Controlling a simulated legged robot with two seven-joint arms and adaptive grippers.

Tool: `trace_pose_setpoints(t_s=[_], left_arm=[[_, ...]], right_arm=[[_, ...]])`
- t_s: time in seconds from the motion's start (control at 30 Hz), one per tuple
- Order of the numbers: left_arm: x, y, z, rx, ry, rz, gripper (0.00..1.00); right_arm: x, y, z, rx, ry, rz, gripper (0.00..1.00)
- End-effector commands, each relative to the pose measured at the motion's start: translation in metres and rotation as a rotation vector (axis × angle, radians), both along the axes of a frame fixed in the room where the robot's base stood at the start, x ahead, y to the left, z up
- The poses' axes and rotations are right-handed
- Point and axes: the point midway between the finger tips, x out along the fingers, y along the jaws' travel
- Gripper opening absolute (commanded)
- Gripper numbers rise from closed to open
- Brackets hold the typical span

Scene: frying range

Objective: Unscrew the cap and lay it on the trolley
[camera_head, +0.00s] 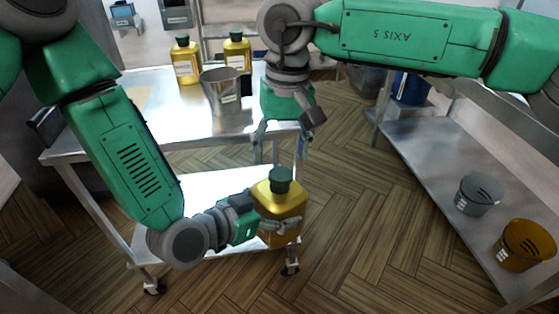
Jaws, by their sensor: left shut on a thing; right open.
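A yellow bottle (276,211) with a dark green cap (281,179) is held roughly upright in front of the trolley (163,131). The cap sits on top of the bottle. My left gripper (279,226) is shut on the bottle's body from the left. My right gripper (287,146) is open and empty. It points down above the cap, with a gap between them. The trolley has a metal top and a lower shelf, partly hidden by my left arm.
Two more yellow bottles (186,62) (237,52) with dark caps and a metal jug (221,91) stand on the trolley top. At right, a metal shelf (425,145) holds a grey bucket (478,193) and an amber bucket (523,244). The trolley top's left part looks clear.

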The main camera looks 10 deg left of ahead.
Motion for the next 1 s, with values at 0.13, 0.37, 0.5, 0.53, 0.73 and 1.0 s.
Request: trace_pose_setpoints(t_s=[0.13,0.37,0.5,0.53,0.73,1.0], left_arm=[[0.001,0.0,0.001,-0.002,-0.003,0.001,0.04],[0.001,0.0,0.001,-0.002,-0.003,0.001,0.04],[0.001,0.0,0.001,-0.002,-0.004,0.002,0.04],[0.001,0.0,0.001,-0.002,-0.003,0.001,0.04],[0.001,0.0,0.001,-0.002,-0.003,0.001,0.04],[0.001,0.0,0.001,-0.002,-0.003,0.001,0.04]], right_arm=[[-0.001,0.0,0.003,-0.005,0.006,-0.038,0.54],[-0.004,0.001,0.006,-0.041,0.034,-0.39,0.54],[-0.006,0.002,0.008,-0.075,0.058,-0.725,0.54],[-0.006,0.002,0.009,-0.082,0.062,-0.797,0.54],[-0.007,0.002,0.014,-0.129,0.089,-1.287,0.54],[-0.004,0.0,0.022,-0.182,0.114,-1.963,0.54]])
